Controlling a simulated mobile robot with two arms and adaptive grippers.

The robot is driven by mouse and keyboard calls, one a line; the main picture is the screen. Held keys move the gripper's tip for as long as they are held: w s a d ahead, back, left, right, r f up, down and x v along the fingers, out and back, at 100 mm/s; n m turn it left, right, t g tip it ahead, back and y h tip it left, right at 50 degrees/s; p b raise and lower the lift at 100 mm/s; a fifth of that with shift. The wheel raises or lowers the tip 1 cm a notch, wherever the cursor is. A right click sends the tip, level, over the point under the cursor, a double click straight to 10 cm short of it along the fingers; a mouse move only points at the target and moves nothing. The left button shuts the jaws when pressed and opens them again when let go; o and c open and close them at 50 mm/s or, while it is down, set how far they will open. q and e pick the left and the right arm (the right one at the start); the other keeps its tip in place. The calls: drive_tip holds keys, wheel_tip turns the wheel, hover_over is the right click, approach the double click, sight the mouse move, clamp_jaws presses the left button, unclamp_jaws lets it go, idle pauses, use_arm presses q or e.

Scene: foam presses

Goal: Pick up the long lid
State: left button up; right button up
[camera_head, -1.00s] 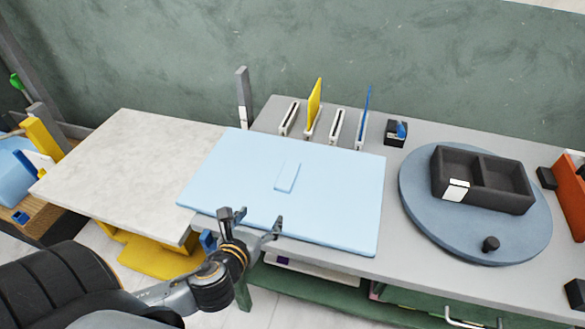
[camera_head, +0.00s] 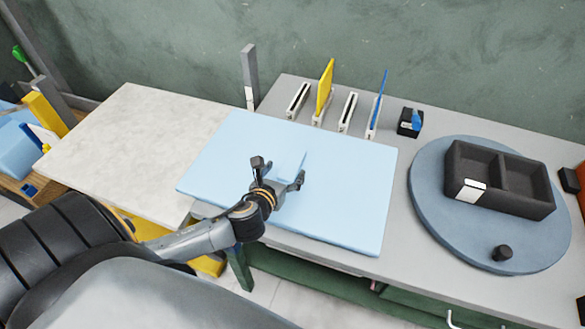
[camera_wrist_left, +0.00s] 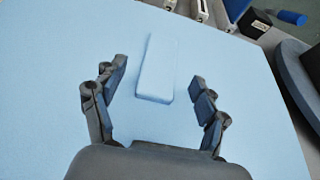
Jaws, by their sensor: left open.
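The long lid is a small pale blue oblong block (camera_wrist_left: 158,68) lying on a larger light blue foam sheet (camera_head: 345,205). In the head view the block (camera_head: 292,163) is partly hidden by my gripper. My left gripper (camera_head: 278,172) is open above the sheet, at the near end of the block. In the left wrist view the open fingers (camera_wrist_left: 158,90) stand to either side of the block's near end, with gaps on both sides and nothing held. My right gripper is not in view.
A round grey-blue turntable (camera_head: 440,215) at the right bears a dark two-compartment tray (camera_head: 500,207). Slotted holders with a yellow panel (camera_head: 324,85) and a blue panel (camera_head: 378,98) stand behind the sheet. A pale marble-like board (camera_head: 130,140) lies left, bare.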

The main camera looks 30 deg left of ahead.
sight(292, 164)
use_arm(q)
drive_tip(key=x, duration=0.5)
drive_tip(key=shift+d+f, duration=0.15)
drive_tip(key=shift+f, duration=0.05)
drive_tip(key=c, duration=1.3)
